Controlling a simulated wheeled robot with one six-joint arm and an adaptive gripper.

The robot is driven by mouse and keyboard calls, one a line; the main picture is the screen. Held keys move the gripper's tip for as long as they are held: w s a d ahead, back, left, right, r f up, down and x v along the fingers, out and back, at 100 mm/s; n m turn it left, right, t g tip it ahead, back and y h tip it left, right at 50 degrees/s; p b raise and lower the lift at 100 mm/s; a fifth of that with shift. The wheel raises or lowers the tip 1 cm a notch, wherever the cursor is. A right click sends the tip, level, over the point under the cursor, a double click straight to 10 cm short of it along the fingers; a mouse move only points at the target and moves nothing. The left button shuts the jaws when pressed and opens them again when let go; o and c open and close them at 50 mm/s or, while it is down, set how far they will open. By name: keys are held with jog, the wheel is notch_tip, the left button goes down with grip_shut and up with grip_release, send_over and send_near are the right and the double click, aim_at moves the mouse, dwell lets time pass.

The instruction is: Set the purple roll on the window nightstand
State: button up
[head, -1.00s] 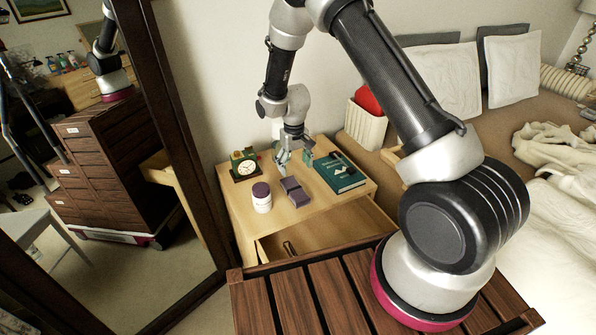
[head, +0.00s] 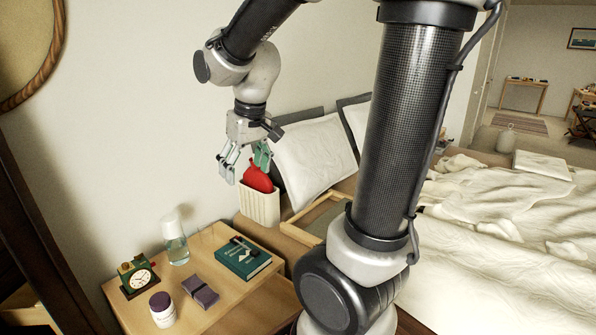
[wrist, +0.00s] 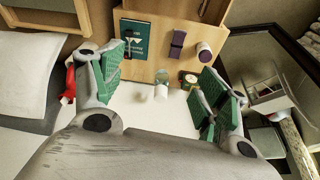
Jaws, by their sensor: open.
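The purple roll (head: 200,291) lies on the wooden nightstand (head: 245,296) beside the bed, between a white jar and a green book. It also shows in the wrist view (wrist: 177,43), near the top. My gripper (head: 245,158) is open and empty, raised well above the nightstand's back edge, near the wall. In the wrist view its green-padded fingers (wrist: 160,92) are spread wide with nothing between them. The gripper and roll are clearly apart. I cannot tell whether this is the window nightstand; no window shows.
The nightstand also holds a purple-lidded jar (head: 162,309), a clock (head: 138,277), a clear bottle (head: 174,240) and a green book (head: 243,258). The bed (head: 480,215) is at right.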

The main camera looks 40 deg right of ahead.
jog(key=s+d+r, duration=0.1)
jog(key=s, duration=0.6)
jog(key=s+d+r+t, duration=0.1)
jog(key=s+d+r, duration=0.1)
jog(key=s, duration=0.6)
jog(key=shift+s+d+r+m, duration=0.15)
jog(key=shift+s+r+m, duration=0.1)
jog(key=shift+m, duration=0.15)
